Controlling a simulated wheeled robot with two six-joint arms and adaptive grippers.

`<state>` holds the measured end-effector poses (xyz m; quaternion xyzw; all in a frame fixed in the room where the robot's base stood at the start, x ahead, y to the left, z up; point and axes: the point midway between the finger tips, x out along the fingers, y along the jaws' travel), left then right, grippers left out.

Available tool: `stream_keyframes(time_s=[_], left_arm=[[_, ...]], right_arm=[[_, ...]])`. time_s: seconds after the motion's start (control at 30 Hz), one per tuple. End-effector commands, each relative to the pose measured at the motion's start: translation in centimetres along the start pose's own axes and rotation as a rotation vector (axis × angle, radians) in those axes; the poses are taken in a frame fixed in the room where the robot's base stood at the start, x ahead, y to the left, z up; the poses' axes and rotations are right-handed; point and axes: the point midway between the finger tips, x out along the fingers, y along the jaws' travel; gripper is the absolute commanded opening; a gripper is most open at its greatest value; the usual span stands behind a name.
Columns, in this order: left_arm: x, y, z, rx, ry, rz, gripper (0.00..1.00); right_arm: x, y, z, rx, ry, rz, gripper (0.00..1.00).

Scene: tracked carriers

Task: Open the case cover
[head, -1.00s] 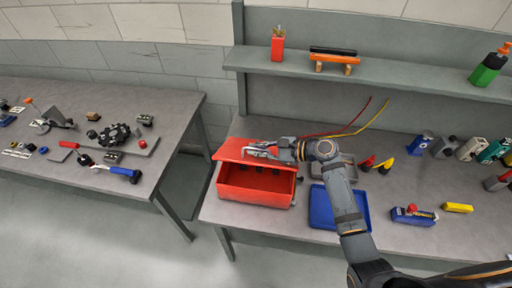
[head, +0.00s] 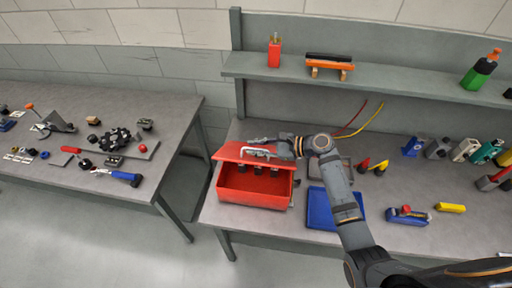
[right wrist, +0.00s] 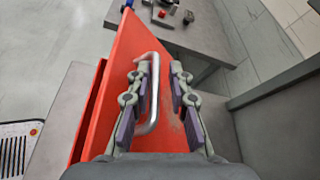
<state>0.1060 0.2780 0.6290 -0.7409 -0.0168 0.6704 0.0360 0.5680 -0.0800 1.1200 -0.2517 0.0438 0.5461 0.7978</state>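The red case (head: 250,195) stands on the workbench, its front wall facing me. Its red cover (head: 228,153) is partly raised and slanted, so the inside shows below it. A silver bar handle (head: 257,153) is fixed on the cover. My right gripper (head: 258,140) is at the cover just behind the handle. In the right wrist view the fingers (right wrist: 163,95) are apart, with a gap between them. The handle (right wrist: 153,60) runs along the left finger, and the cover (right wrist: 130,45) lies beyond. I cannot tell whether finger and handle touch. My left gripper is out of view.
A blue tray (head: 320,215) lies right of the case, with a grey tray behind it. Red and yellow cables (head: 357,125) rise behind. Several tools and parts stand farther right. A shelf (head: 400,85) spans the back. A second table (head: 100,185) stands left, across a gap.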

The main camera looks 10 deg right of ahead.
Motion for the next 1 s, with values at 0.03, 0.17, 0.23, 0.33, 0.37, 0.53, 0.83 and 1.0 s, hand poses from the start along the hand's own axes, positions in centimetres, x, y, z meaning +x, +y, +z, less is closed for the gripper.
stream_keyframes(time_s=[0.03,0.17,0.23,0.33,0.37,0.53,0.83,1.0], left_arm=[[0.0,0.0,0.0,0.0,0.0,0.0,0.0],[0.0,-0.2,0.2,0.001,-0.002,-0.003,0.0],[0.0,-0.2,0.2,0.001,-0.002,-0.002,0.0],[0.0,-0.2,0.1,0.001,-0.001,-0.002,0.0],[0.0,-0.1,0.1,0.001,-0.001,-0.002,0.0],[0.0,-0.1,0.1,0.0,-0.001,-0.001,0.0],[0.0,-0.1,0.0,0.0,0.0,-0.001,0.0],[0.0,-0.1,0.0,0.0,0.0,-0.001,0.0]], right_arm=[[0.0,0.0,0.0,0.0,-0.001,-0.001,0.19],[-0.1,0.0,0.0,-0.001,0.0,-0.001,0.19],[-0.7,-0.1,-0.1,-0.002,0.003,-0.002,0.19],[-2.5,0.0,-0.2,-0.004,0.006,-0.001,0.19],[-3.2,0.0,-0.2,-0.005,0.007,0.0,0.19],[-7.5,0.0,-0.3,-0.004,0.009,0.0,0.19],[-11.8,0.0,-0.1,-0.001,0.002,0.001,0.19],[-12.0,0.0,0.0,0.0,-0.001,0.0,0.19]])
